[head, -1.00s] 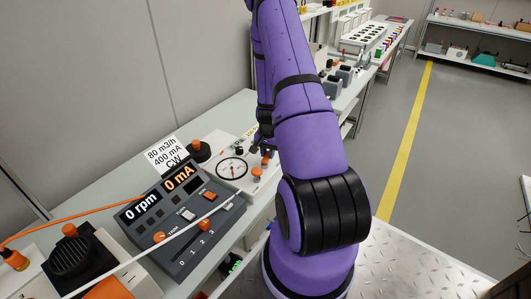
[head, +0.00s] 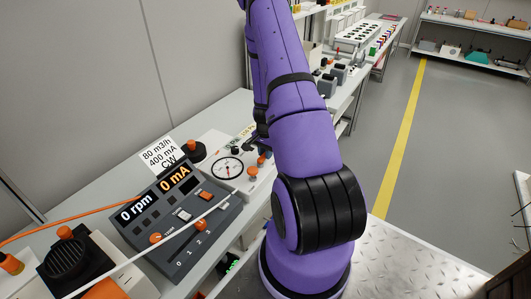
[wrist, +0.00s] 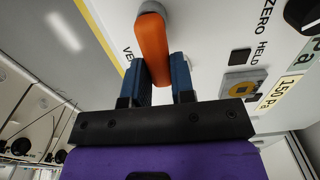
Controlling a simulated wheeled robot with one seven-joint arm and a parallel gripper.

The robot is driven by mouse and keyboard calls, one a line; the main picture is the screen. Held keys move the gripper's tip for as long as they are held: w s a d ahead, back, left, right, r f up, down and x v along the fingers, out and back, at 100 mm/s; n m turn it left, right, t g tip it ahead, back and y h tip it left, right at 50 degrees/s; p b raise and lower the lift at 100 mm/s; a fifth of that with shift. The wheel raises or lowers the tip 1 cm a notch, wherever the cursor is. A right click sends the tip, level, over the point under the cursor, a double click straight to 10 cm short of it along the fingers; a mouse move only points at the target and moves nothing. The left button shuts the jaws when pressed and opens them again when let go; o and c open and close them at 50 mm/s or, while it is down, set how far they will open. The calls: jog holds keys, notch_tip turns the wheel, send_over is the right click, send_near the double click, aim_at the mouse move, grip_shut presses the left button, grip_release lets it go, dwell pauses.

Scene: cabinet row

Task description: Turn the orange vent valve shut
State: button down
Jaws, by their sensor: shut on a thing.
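The orange vent valve handle (wrist: 153,46) is an elongated lever at the top middle of the wrist view, on a pale panel face. A label beginning "VE" sits beside it, the rest covered. My gripper (wrist: 162,78) has its two blue-padded fingers on either side of the lever's near end and is shut on it. In the head view my arm runs out over the bench, and the gripper is small and dark near the gauge panel (head: 212,146). The fingertips' contact cannot be made out there.
A round dial gauge (head: 228,168) and a grey control box (head: 180,222) reading 0 rpm and 0 mA stand on the bench. A white card (head: 160,156) reads 80 m3/h, 400 mA, CW.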

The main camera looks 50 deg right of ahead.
jog(key=c, duration=1)
grip_release()
jog(key=shift+o, duration=0.2)
notch_tip(320, 180, up, 11)
jog(key=shift+f, duration=0.1)
